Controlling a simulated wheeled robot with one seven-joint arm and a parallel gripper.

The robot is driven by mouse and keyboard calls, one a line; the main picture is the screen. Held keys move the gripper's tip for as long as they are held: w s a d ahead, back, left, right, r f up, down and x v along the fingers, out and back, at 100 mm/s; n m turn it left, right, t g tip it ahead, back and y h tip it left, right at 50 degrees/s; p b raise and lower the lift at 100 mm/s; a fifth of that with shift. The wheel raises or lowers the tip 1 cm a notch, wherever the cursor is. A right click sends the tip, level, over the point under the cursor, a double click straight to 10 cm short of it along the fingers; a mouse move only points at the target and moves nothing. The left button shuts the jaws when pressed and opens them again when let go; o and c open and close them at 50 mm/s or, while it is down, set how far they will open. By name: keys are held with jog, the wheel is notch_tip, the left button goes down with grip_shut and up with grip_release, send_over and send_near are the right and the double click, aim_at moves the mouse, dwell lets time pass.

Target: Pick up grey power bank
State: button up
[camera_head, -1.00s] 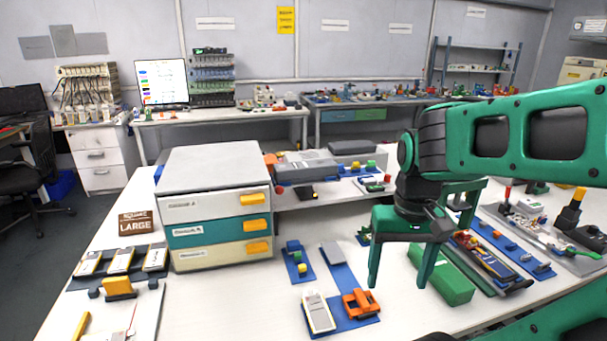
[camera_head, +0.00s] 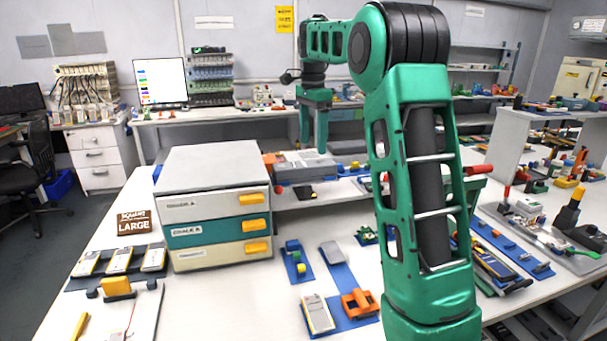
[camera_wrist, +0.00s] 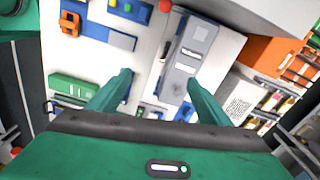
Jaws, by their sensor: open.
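A long grey block with pale labels (camera_wrist: 188,58), which looks like the grey power bank, lies on a white surface in the wrist view. In the head view it appears to be the grey block (camera_head: 296,173) on the raised shelf right of the drawers. My gripper (camera_wrist: 158,80) is open and empty, with its right fingertip close to or over the block's near end and its left fingertip apart from it. In the head view my gripper (camera_head: 314,150) hangs fingers-down above the shelf. I cannot tell its exact height.
The drawer unit (camera_head: 215,205) stands left of the shelf. A smaller grey block (camera_head: 331,253) lies on a blue mat in front, near an orange part (camera_head: 359,303). In the wrist view an orange box (camera_wrist: 270,62) is at right. My arm hides part of the table.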

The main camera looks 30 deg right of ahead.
jog(key=m, duration=0.2)
send_near(304, 164)
jog(key=shift+f, duration=0.1)
notch_tip(304, 164, down, 5)
jog(key=shift+f, duration=0.2)
jog(key=shift+s+d+f, duration=0.1)
jog(key=shift+d+f, duration=0.05)
jog(key=shift+f, duration=1.1)
jog(key=shift+d+f, duration=0.1)
jog(key=shift+f, duration=1.2)
jog(key=c, duration=1.4)
